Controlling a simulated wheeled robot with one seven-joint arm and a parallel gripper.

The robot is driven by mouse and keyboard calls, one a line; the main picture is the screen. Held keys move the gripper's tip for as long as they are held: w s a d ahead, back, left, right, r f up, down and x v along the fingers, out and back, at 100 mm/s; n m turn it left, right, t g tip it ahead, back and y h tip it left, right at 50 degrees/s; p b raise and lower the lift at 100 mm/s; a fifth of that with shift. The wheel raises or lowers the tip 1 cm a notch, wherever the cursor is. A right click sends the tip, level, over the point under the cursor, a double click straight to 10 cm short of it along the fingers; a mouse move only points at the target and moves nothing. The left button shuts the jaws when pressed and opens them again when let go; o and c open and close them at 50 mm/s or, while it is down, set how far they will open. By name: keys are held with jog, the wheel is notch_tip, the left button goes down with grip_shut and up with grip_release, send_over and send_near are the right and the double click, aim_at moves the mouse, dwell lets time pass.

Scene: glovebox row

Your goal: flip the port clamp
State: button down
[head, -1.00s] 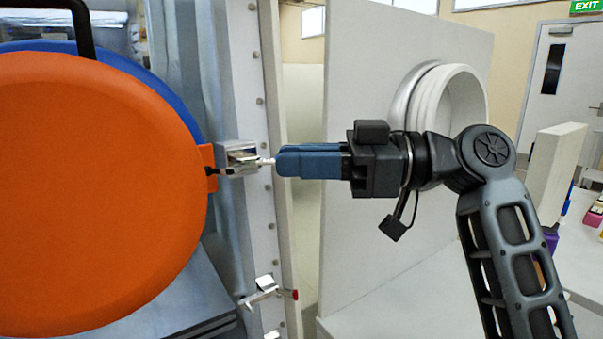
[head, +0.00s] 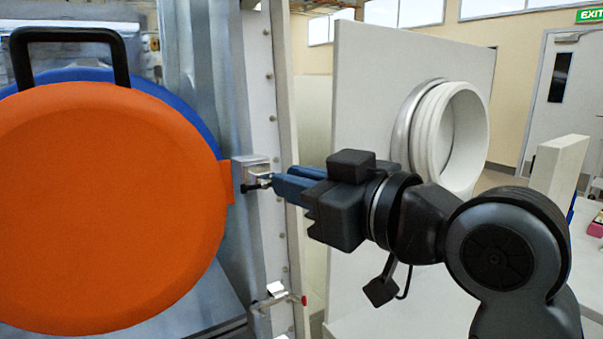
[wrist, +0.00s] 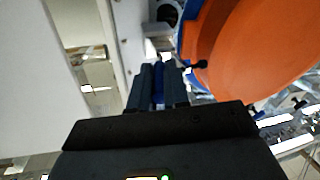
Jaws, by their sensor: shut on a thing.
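The port clamp (head: 256,170) is a small silver block on the pale metal frame, at the right edge of the round orange port door (head: 110,210). A short black-tipped rod (head: 250,187) shows just below the block, close to the door's orange tab. My gripper (head: 275,183) reaches in from the right with blue fingers, shut at the clamp. It appears to hold the clamp's lever, which is mostly hidden between the fingertips. In the wrist view the fingers (wrist: 158,70) point at the silver block (wrist: 158,38), with the black knob (wrist: 203,64) and orange door to the right.
A second silver clamp with a red tip (head: 277,297) sits lower on the frame. A black handle (head: 65,36) stands above the orange door, with a blue disc (head: 170,108) behind it. A white panel with a round white port (head: 455,135) stands beyond my arm.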

jog(key=shift+s+h, duration=0.1)
jog(key=shift+h, duration=0.2)
jog(key=c, duration=1.1)
grip_release()
jog(key=shift+a, duration=0.1)
jog(key=shift+f, duration=0.1)
